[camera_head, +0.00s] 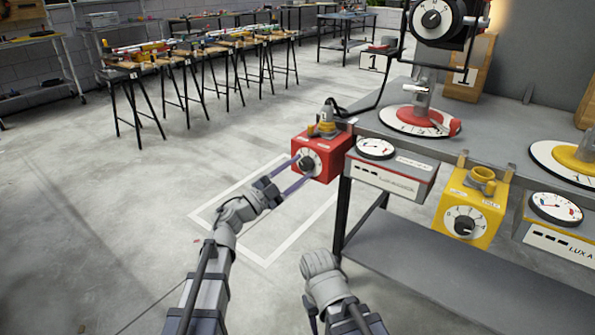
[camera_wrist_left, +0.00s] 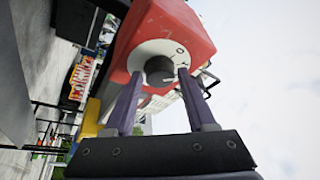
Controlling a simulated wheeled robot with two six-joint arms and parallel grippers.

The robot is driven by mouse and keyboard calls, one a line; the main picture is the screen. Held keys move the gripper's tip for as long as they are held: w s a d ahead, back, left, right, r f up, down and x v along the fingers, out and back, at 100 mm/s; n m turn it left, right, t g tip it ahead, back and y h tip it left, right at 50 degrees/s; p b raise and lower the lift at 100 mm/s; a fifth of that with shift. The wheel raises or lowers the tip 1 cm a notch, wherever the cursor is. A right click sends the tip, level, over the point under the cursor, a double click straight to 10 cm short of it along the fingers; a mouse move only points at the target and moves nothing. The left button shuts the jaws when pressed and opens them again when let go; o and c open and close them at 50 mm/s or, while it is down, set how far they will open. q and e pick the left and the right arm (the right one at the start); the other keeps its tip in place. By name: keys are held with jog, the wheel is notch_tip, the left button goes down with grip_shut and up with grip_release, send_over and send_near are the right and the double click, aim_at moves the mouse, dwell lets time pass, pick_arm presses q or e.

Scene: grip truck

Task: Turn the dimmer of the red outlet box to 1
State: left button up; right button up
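The red outlet box (camera_head: 335,150) hangs at the left corner of the workbench; its red body fills the top of the left wrist view (camera_wrist_left: 168,22). Its front has a white dial with a dark round dimmer knob (camera_head: 306,163), also seen in the left wrist view (camera_wrist_left: 159,69). The marking that the knob points at is too small to read. My left gripper (camera_head: 295,175) is open, its two purple fingers reaching to either side of the knob; contact cannot be told. My right gripper (camera_head: 318,265) is low in front of the bench; its fingers are mostly hidden.
A yellow outlet box (camera_head: 472,210) with its own dial hangs farther right on the bench edge. A gauge panel (camera_head: 390,175) sits between the boxes. The workbench (camera_head: 440,148) carries a stand and lamp (camera_head: 437,18).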

pick_arm(q)
jog(key=shift+o, duration=1.2)
jog(key=b+v, duration=0.2)
jog(key=v, duration=0.6)
jog(key=shift+w+d, duration=0.1)
